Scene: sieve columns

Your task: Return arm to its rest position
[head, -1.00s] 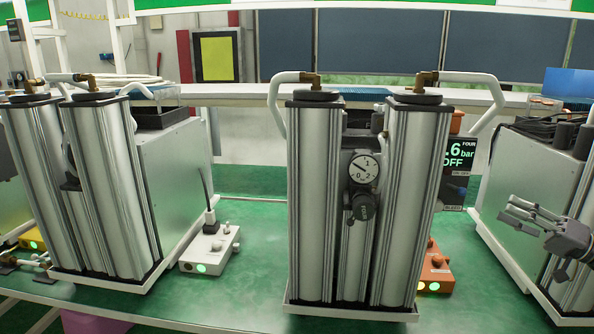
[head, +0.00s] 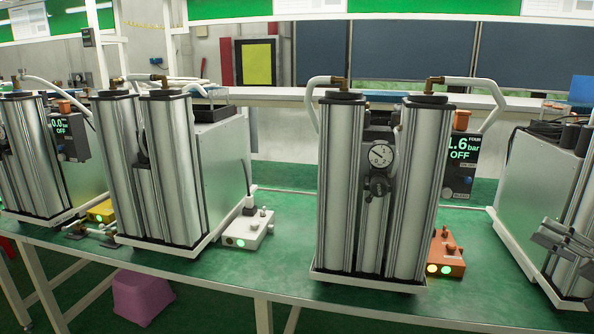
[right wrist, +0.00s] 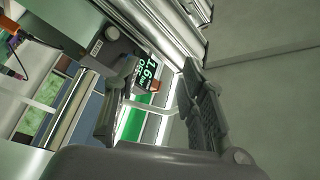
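My right gripper (head: 560,245) shows at the right edge of the head view, in front of the right-hand sieve column unit (head: 578,225). In the right wrist view its two fingers (right wrist: 158,105) stand apart with nothing held between them. The middle sieve column unit (head: 338,190), with two tall silver columns and a round gauge (head: 381,154), stands upright to the left of the gripper, clear of it. My left gripper is in neither view.
Further sieve units (head: 170,170) stand to the left on the green table (head: 285,265). A white box (head: 248,230) and an orange box (head: 446,258) with lit lamps sit between units. A display (head: 460,150) reads 1.6 bar OFF. A pink stool (head: 142,298) stands below the table.

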